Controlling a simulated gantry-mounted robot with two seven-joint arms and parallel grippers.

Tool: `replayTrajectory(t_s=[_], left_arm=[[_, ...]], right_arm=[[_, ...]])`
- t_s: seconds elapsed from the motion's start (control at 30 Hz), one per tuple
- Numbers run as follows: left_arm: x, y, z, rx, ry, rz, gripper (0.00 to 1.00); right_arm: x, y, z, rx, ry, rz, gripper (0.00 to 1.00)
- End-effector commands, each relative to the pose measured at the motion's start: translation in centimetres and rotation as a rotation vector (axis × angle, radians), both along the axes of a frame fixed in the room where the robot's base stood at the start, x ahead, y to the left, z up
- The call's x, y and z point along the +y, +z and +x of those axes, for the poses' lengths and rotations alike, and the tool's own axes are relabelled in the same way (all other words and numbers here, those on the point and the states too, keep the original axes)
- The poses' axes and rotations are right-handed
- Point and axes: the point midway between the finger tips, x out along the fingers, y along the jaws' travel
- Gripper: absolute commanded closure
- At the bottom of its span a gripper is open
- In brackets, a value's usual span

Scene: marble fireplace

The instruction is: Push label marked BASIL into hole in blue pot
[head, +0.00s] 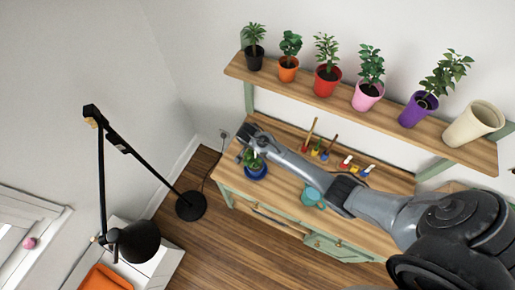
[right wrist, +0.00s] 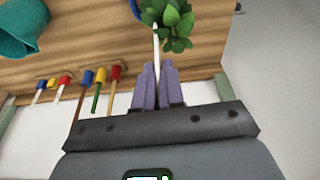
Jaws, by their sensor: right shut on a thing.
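The blue pot (head: 256,173) with a leafy green plant stands at the left end of the wooden bench in the head view. A small part of its blue rim shows at the top of the right wrist view (right wrist: 135,9), beside the leaves. My right gripper (head: 246,148) is just above the pot. Its purple fingers (right wrist: 157,72) are shut on a thin white label (right wrist: 156,45), seen edge-on, pointing toward the plant. The lettering cannot be read, and the hole in the pot is not visible. My left gripper is not in view.
A shelf (head: 300,87) with several potted plants and an empty cream pot (head: 474,122) runs above the bench. Colored-tipped tools (head: 322,152) and a teal watering can (head: 313,196) are right of the blue pot. A black floor lamp (head: 138,240) stands left.

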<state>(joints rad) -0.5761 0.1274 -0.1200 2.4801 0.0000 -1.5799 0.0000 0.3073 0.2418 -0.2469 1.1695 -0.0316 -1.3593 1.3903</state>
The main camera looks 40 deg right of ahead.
Motion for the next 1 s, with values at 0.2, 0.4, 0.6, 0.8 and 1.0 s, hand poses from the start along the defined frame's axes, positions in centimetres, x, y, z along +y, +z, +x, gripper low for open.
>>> replayTrajectory(t_s=[0.2, 0.4, 0.6, 0.8, 1.0], left_arm=[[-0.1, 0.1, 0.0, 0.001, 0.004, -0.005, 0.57], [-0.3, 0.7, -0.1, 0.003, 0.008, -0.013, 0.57], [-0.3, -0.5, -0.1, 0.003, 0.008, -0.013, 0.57], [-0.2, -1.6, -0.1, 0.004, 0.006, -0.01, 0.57], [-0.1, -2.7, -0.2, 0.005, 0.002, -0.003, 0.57]], right_arm=[[0.0, 0.0, 0.0, -0.001, -0.001, 0.0, 1.0], [0.1, 0.2, 0.0, -0.003, 0.004, 0.001, 1.0], [0.1, -1.4, 0.0, -0.003, 0.003, 0.001, 1.0], [0.1, -3.0, 0.0, -0.004, 0.004, 0.001, 1.0], [0.0, -4.6, 0.0, -0.003, 0.004, 0.001, 1.0]])
